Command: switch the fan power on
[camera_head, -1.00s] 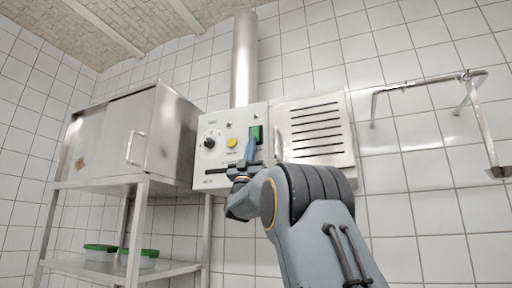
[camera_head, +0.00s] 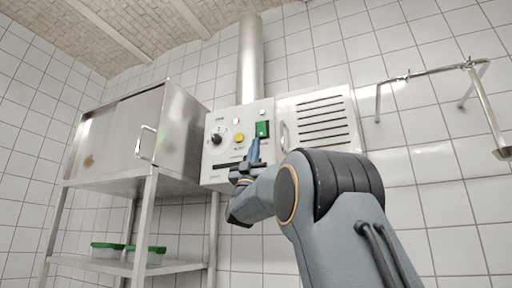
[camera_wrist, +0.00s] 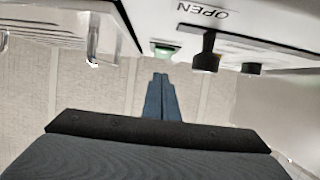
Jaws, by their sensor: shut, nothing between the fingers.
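The control panel (camera_head: 226,150) is a pale box on the tiled wall. It has a green rectangular switch (camera_head: 263,129) at its upper right, a yellow button (camera_head: 239,138) and a black dial (camera_head: 216,139). In the wrist view the closed fingers (camera_wrist: 158,78) point toward a green piece (camera_wrist: 166,50), with a gap between. A black knob (camera_wrist: 207,50) is to their right.
A steel cabinet (camera_head: 128,137) on a rack stands left of the panel, with green-lidded tubs (camera_head: 148,254) on its lower shelf. A louvred vent (camera_head: 320,122) is to the right. A metal wall rail (camera_head: 425,72) is further right.

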